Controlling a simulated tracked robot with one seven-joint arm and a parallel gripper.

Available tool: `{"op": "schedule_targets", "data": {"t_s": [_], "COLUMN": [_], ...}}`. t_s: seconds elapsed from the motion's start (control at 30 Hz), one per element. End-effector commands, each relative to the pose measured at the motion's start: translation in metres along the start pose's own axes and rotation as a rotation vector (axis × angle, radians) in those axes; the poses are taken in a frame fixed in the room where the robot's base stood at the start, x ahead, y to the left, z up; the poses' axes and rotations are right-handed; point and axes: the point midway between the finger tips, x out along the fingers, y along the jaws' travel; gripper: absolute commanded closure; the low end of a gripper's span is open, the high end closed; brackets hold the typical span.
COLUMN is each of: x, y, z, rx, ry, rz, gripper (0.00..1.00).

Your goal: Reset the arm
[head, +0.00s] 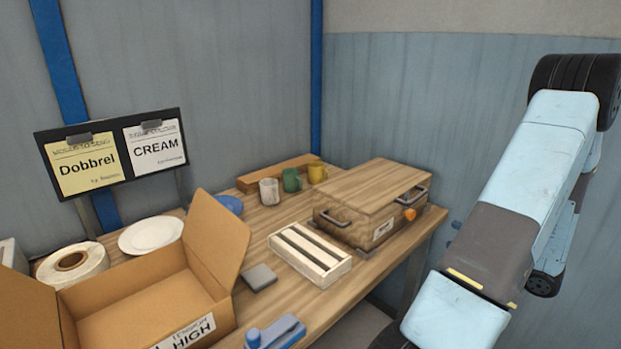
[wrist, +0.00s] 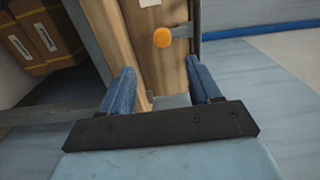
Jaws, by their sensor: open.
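My arm (head: 510,220) shows at the right of the head view, in front of the blue wall. It bends down past the bottom edge, so my gripper is hidden there. In the wrist view my gripper (wrist: 159,66) has its two blue fingers spread apart with nothing held between them. A wooden surface with an orange knob (wrist: 162,37) lies beyond the fingers. I cannot tell how far it is from the fingertips. It looks like the wooden case (head: 375,215) with an orange latch in the head view.
The wooden table (head: 262,222) holds an open cardboard box (head: 150,290), a white plate (head: 151,235), a tape roll (head: 72,263), a slotted cream rack (head: 309,254) and several mugs. A sign board (head: 113,158) stands behind. Cardboard boxes (wrist: 45,35) show at left in the wrist view.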

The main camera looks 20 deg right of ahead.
Motion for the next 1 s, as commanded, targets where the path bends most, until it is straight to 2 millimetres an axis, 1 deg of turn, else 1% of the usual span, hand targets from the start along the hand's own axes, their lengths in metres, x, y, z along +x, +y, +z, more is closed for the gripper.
{"op": "schedule_targets", "data": {"t_s": [0.07,0.17,0.27,0.33,0.4,0.47,0.5,0.7,0.83,1.0], "x": [0.001,0.008,0.026,0.044,0.062,0.077,0.085,0.119,0.133,0.143], "y": [0.000,-0.006,-0.019,-0.033,-0.046,-0.057,-0.064,-0.095,-0.112,-0.131], "z": [0.000,0.004,0.017,0.031,0.048,0.064,0.074,0.130,0.166,0.211], "rx": [0.000,0.002,0.007,0.011,0.014,0.015,0.014,-0.010,-0.045,-0.116], "ry": [-0.002,-0.028,-0.099,-0.171,-0.252,-0.318,-0.361,-0.552,-0.657,-0.764], "rz": [0.001,0.010,0.037,0.071,0.115,0.155,0.183,0.340,0.448,0.596], "gripper": [0.38,0.38,0.38,0.38,0.38,0.38,0.38,0.38,0.38,0.38]}}
